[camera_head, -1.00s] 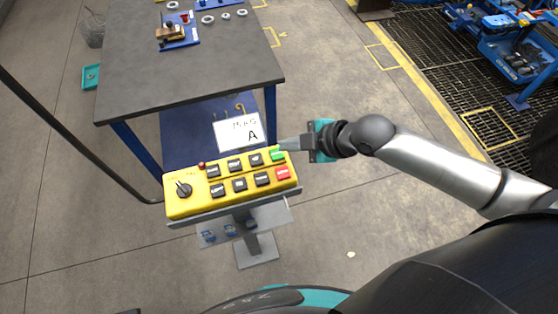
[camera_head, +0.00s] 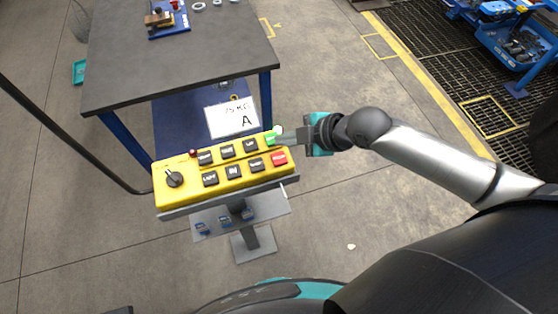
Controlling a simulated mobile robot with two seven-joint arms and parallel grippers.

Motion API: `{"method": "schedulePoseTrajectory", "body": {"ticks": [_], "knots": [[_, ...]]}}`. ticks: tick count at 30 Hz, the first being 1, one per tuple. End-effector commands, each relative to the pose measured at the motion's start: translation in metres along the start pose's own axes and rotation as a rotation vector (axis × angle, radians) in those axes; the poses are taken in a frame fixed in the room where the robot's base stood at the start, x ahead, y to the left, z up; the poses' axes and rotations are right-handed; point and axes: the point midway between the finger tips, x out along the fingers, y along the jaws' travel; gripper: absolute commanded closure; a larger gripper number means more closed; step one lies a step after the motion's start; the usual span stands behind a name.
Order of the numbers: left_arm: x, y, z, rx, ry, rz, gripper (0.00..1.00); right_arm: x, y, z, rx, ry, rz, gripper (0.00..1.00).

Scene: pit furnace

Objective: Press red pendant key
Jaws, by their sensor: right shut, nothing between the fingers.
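The yellow pendant box (camera_head: 197,194) sits tilted on a grey stand, with a black rotary knob (camera_head: 174,178) at its left end and two rows of mostly black keys. The red key (camera_head: 279,158) is at the right end of the lower row. The green key (camera_head: 269,138) is just above it at the end of the upper row. My right gripper (camera_head: 281,136) is shut and empty, with its tips at the right edge of the green key, above the red key. I cannot tell whether the tips touch the box. My left gripper is not in view.
A dark table (camera_head: 180,55) with blue legs stands behind the pendant. A blue rack (camera_head: 505,45) is at the far right.

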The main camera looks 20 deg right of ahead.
Motion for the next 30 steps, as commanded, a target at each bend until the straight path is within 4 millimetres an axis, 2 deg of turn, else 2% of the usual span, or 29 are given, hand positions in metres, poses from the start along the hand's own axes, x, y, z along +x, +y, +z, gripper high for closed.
{"method": "schedulePoseTrajectory", "body": {"ticks": [1,3,9,30], "knots": [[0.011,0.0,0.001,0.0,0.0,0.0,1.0,0.007,-0.005,0.005,0.001,0.001,0.0,1.0],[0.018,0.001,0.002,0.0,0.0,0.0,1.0,0.012,-0.009,0.008,0.001,0.001,-0.001,1.0],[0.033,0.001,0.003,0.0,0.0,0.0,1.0,0.027,-0.019,0.019,0.001,0.001,0.001,1.0],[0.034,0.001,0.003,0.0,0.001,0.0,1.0,0.029,-0.021,0.021,0.001,0.001,0.0,1.0]]}}
